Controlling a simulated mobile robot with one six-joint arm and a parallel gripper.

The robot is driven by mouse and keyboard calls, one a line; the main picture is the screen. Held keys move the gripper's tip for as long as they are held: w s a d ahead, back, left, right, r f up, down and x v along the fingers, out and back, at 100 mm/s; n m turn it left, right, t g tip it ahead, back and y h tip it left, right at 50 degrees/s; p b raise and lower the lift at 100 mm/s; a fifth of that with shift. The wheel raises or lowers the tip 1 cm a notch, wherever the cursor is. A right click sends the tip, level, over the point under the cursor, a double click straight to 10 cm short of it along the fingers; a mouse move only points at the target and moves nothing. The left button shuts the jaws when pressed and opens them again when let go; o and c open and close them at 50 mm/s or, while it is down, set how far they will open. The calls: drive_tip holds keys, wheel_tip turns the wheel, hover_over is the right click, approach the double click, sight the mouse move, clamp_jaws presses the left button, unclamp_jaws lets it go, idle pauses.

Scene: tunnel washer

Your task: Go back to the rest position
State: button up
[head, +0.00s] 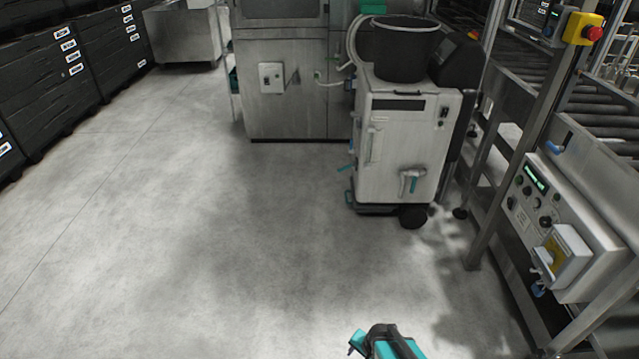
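Part of my arm, teal and black, shows at the bottom edge of the head view, right of the middle. I cannot make out two fingertips there, so whether my gripper is open, shut or holding anything is not shown. The visible part is over bare grey floor (200,230) and touches nothing that I can see.
A white wheeled cabinet (400,150) with a black bucket (404,50) on top stands ahead. A steel machine (290,85) is behind it. A roller conveyor frame with a control panel (540,205) runs along the right. Black crates (45,75) line the left. The floor between is clear.

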drive_tip(key=s+d+r+n+g, duration=0.1)
drive_tip(key=s+n+g, duration=0.2)
drive_tip(key=s, duration=0.4)
drive_tip(key=s+d+r+n+g+h, duration=0.1)
drive_tip(key=s+d+r+n+g, duration=0.1)
drive_tip(key=s+n, duration=0.3)
drive_tip(key=s+g, duration=0.1)
drive_tip(key=s, duration=0.2)
drive_tip(key=shift+s+d+g, duration=0.15)
drive_tip(key=shift+s+g, duration=0.1)
drive_tip(key=shift+g, duration=0.15)
